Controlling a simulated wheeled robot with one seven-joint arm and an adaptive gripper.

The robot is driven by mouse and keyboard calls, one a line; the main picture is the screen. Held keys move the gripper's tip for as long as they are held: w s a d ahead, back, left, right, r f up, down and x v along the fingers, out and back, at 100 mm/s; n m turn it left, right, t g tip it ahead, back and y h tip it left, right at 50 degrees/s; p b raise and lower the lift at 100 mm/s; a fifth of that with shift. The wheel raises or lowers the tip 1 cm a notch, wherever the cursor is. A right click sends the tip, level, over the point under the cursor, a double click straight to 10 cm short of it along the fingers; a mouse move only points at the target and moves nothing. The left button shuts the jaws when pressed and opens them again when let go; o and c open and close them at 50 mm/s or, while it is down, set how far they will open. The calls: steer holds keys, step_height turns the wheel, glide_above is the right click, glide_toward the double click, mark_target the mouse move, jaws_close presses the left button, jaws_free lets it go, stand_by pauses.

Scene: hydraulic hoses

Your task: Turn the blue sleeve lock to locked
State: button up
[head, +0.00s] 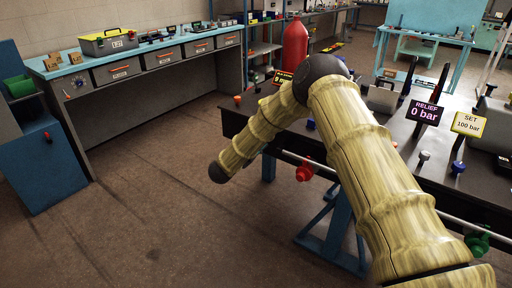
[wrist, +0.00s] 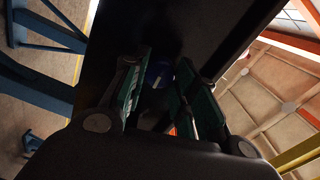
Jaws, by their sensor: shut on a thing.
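The blue sleeve lock (wrist: 158,72) shows in the wrist view as a dark blue round part with a small white mark on it. It sits between the two green-padded fingers of my gripper (wrist: 165,62), which is shut on it. Shadow and the fingers hide much of the sleeve, so I cannot tell how far it is turned.
In the head view a dark bench (head: 402,147) carries a RELIEF 0 bar sign (head: 424,112), a SET 100 bar sign (head: 468,123) and a blue knob (head: 457,167). A red handwheel (head: 304,172) and a green one (head: 477,243) are along its front. The floor at left is clear.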

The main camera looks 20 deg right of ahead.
steer(key=shift+d+r+m, duration=0.1)
steer(key=shift+m, duration=0.4)
steer(key=o, duration=1)
steer(key=shift+w, duration=0.15)
steer(key=shift+a, duration=0.2)
steer(key=v, duration=1.2)
steer(key=shift+d, duration=0.15)
